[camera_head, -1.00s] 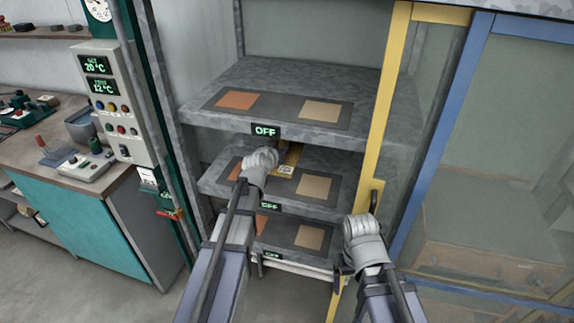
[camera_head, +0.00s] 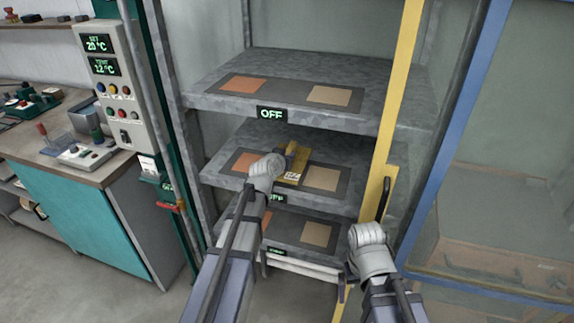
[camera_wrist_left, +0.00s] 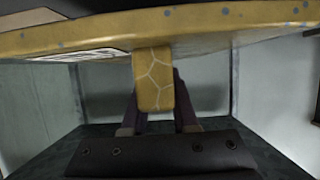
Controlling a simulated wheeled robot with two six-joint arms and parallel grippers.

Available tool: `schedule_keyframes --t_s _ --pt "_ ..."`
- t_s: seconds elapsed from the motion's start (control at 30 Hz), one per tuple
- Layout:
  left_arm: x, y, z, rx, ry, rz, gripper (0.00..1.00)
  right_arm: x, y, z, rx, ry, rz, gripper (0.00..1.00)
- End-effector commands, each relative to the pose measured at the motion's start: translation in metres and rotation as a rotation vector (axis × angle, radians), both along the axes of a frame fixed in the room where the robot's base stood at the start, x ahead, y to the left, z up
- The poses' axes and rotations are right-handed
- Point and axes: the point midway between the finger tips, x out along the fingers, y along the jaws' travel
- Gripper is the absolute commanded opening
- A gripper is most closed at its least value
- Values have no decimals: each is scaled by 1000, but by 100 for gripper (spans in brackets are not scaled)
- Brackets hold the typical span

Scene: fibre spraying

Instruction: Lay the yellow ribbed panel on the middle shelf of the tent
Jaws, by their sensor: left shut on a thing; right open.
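The yellow ribbed panel (camera_head: 294,163) is over the middle shelf (camera_head: 330,152) of the tent, between its orange and tan squares. In the left wrist view the panel (camera_wrist_left: 225,38) spans the top, and a yellow rib (camera_wrist_left: 153,80) stands between the dark fingers. My left gripper (camera_head: 278,163) is shut on the panel and partly hides it. I cannot tell whether the panel touches the shelf. My right gripper (camera_head: 367,233) is open and empty, low in front of the tent by the yellow door frame; its fingertips are hard to make out.
An upper shelf (camera_head: 385,75) and a lower shelf (camera_head: 275,246) sit above and below, close to my left arm. The yellow door-frame post (camera_head: 402,85) and blue frame (camera_head: 462,120) stand to the right. A control box (camera_head: 110,85) and bench (camera_head: 75,225) are at left.

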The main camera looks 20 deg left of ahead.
Motion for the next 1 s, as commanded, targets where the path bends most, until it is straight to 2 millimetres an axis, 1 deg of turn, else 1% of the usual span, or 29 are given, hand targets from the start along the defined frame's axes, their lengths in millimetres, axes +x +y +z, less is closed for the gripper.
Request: schedule_keyframes --t_s 0.03,0.2,0.5,0.63,0.67,0.9,0.93,1.0 --pt "0 0 -11 0 -2 1 0 0 0 -12 0 0 0 100" --pt "0 0 -27 0 -3 1 0 0 0 -28 0 0 0 100" --pt "0 0 -26 0 -3 1 0 0 0 -26 0 0 0 100" --pt "0 0 -30 0 -3 1 0 0 0 -30 0 0 0 100" --pt "0 0 -30 0 0 0 28 0 0 -30 0 0 0 100" --pt "0 0 -29 0 0 0 55 0 0 -29 0 0 0 100" --pt "0 0 -29 0 0 0 57 0 0 -29 0 0 0 100" --pt "0 0 -29 0 0 0 57 0 0 -29 0 0 0 100"
